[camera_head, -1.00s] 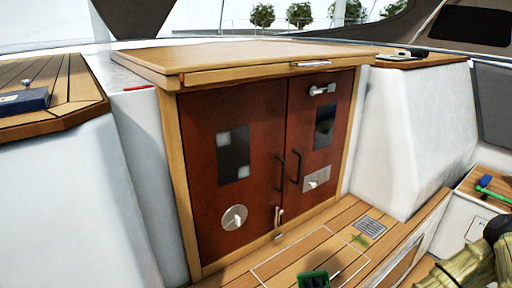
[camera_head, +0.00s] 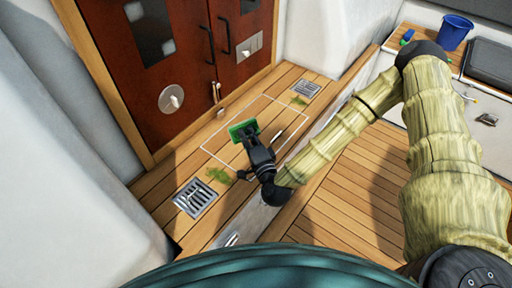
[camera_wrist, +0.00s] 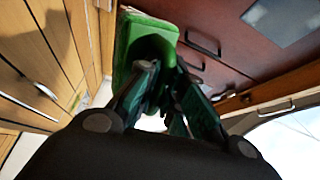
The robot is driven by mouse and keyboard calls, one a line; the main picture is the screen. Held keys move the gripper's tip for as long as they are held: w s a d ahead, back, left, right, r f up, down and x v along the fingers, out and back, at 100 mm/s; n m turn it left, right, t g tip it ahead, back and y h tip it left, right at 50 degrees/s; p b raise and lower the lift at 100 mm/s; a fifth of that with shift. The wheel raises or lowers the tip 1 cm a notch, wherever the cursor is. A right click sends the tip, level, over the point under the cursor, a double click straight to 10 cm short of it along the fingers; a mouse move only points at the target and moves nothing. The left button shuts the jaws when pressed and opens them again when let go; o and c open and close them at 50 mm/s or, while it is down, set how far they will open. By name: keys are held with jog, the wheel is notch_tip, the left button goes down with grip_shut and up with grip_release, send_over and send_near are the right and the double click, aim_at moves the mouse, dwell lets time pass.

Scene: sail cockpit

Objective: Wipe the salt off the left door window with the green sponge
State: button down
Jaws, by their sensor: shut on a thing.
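The green sponge (camera_head: 243,129) is held in my gripper (camera_head: 252,141), which is shut on it above the wooden cockpit sole. It also shows in the wrist view (camera_wrist: 138,42), between the fingers (camera_wrist: 160,85). The left door window (camera_head: 150,30) is a dark pane in the red-brown left door (camera_head: 180,62), cut off by the top edge of the head view. Pale patches show on it. The sponge is apart from the door, in front of and below the window. In the wrist view a pale grey pane (camera_wrist: 285,20) shows at upper right; I cannot tell which window it is.
Door handles (camera_head: 210,45) and a round metal plate with a knob (camera_head: 172,99) stick out from the doors. Two floor grates (camera_head: 195,197) with green weed beside them lie on the sole. A blue bucket (camera_head: 455,33) stands on the right bench.

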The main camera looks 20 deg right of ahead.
jog(key=w+a+r+n+t+y+b, duration=0.1)
jog(key=w+a+r+n+y+b, duration=0.2)
jog(key=w+a+r+y, duration=0.8)
jog(key=shift+w+a+r+n+y+b, duration=0.35)
jog(key=shift+w+a+r+b, duration=0.5)
jog(key=shift+w+a+r, duration=2)
jog(key=r, duration=0.1)
jog(key=d, duration=0.1)
jog(key=r, duration=0.1)
jog(key=shift+w+d+r, duration=0.25)
jog(key=shift+d+r, duration=0.05)
jog(key=shift+r, duration=0.05)
jog(key=shift+w+a+b, duration=0.4)
jog(key=shift+w+a, duration=0.25)
jog(key=shift+w, duration=0.15)
notch_tip(320, 180, up, 12)
jog(key=p, duration=0.3)
jog(key=shift+f, duration=0.15)
